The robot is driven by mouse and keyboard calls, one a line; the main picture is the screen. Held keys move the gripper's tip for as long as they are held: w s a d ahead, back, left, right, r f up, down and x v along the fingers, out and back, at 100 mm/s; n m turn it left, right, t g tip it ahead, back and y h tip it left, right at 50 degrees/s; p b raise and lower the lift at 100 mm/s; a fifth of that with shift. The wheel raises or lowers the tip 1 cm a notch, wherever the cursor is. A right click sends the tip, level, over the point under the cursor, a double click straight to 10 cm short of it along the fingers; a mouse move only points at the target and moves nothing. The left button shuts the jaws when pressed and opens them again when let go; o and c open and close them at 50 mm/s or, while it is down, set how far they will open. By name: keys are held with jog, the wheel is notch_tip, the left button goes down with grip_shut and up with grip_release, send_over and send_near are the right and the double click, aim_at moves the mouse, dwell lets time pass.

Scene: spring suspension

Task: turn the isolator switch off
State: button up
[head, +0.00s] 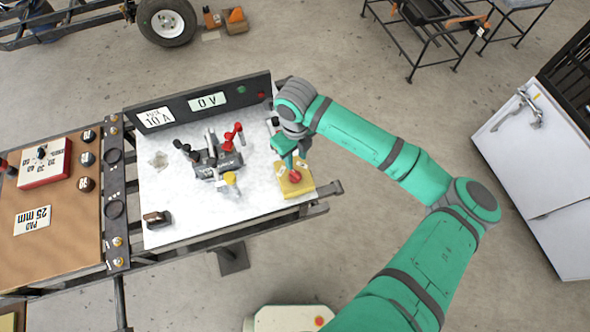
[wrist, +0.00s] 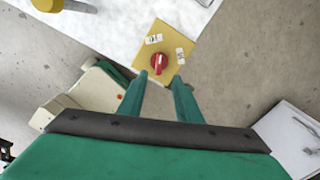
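The isolator switch is a red rotary knob (wrist: 158,63) on a yellow plate (wrist: 172,42), with two small white labels whose text I cannot read surely. In the wrist view the knob's handle runs roughly up and down the picture. In the head view the red knob (head: 295,176) and its yellow base (head: 296,190) are at the right end of the white bench top. My gripper (wrist: 161,78) is open, its green fingertips apart on either side of the knob in the picture. I cannot tell whether they touch it. In the head view my gripper (head: 290,158) is right above the knob.
On the white bench top (head: 180,215) stand a dark fixture (head: 215,163) with red and yellow parts and a small dark block (head: 156,219). A dark panel (head: 185,104) with displays stands along the back. A brown board (head: 60,240) lies to the left.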

aim_at(295, 173)
notch_tip(295, 173, down, 9)
jog(key=shift+a+f, duration=0.1)
dwell(0.3)
grip_shut()
